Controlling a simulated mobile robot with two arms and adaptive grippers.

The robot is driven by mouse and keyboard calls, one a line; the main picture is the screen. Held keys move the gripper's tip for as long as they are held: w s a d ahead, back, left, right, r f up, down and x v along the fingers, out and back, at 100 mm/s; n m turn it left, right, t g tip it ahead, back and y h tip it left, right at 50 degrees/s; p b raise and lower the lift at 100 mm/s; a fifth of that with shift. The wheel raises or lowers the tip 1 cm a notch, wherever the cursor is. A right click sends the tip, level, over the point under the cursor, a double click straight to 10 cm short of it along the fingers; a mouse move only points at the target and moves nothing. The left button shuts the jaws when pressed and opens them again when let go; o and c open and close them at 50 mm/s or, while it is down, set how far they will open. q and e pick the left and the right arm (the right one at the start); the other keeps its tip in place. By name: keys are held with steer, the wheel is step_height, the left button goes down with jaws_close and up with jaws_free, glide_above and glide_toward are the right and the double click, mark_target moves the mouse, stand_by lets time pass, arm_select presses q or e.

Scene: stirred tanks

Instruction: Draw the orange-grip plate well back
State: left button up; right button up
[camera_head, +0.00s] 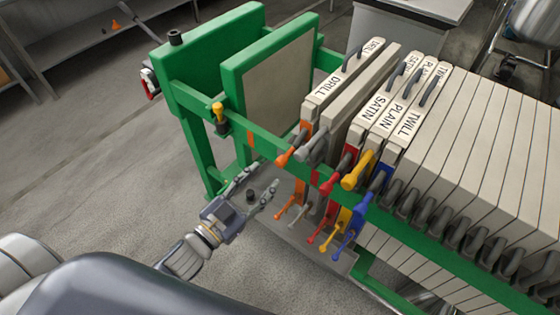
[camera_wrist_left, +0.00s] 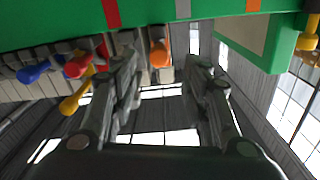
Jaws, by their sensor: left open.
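The orange-grip plate (camera_head: 318,100), labelled DRILL, hangs upright at the left end of the plate stack. Its upper orange grip (camera_head: 290,149) rests over the green side rail, and a lower orange grip (camera_head: 285,207) sticks out below the rail. My left gripper (camera_head: 258,188) is open and empty, below the rail and to the left of the lower orange grip, apart from it. In the left wrist view, an orange grip (camera_wrist_left: 160,54) shows between the open fingers, beyond their tips. My right gripper is not in view.
The grey-, red-, yellow- and blue-grip plates follow closely on the right; their grips crowd the rail (camera_head: 240,127). A gap separates the orange-grip plate from the green-framed plate (camera_head: 283,85) on the left. A grey tray (camera_head: 300,243) lies below.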

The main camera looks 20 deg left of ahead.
mark_target(278, 165)
arm_select(q)
steer(key=p+x, duration=0.1)
steer(key=x, duration=0.7)
steer(key=shift+d, duration=0.1)
steer(key=shift+c, duration=0.6)
jaws_close()
